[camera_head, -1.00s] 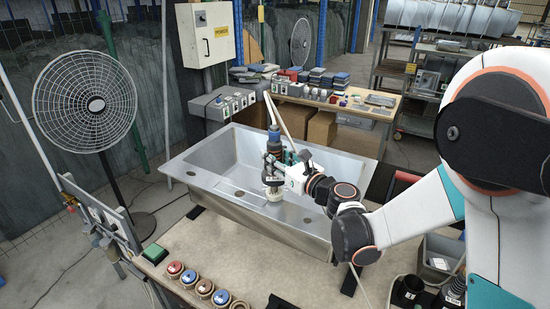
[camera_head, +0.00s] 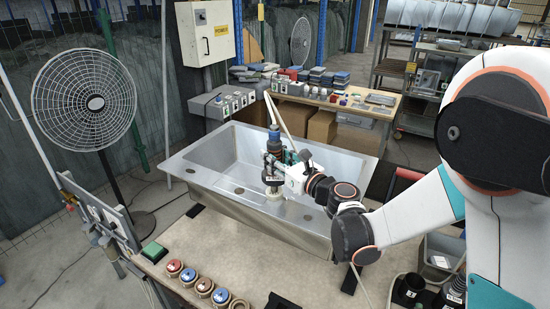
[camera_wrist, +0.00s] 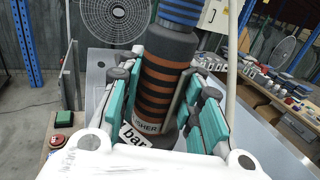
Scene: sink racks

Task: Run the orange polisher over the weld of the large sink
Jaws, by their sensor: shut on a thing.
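The large sink (camera_head: 215,151) is a grey metal basin lying on the workbench in the middle of the head view. My gripper (camera_head: 278,170) is over the sink's near rim and is shut on the polisher (camera_head: 272,150). The polisher is upright, dark with orange-brown bands and a blue top; it fills the middle of the wrist view (camera_wrist: 165,85), between the teal fingers of my gripper (camera_wrist: 160,105). Its pale pad points down at the near rim, and I cannot tell whether it touches. The weld cannot be made out.
Several round discs (camera_head: 189,276) and a green block (camera_head: 154,252) lie on the near left of the bench (camera_head: 240,255). A fan (camera_head: 85,102) stands at left. A table (camera_head: 345,104) with stacked pads is behind the sink. The basin's inside is clear.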

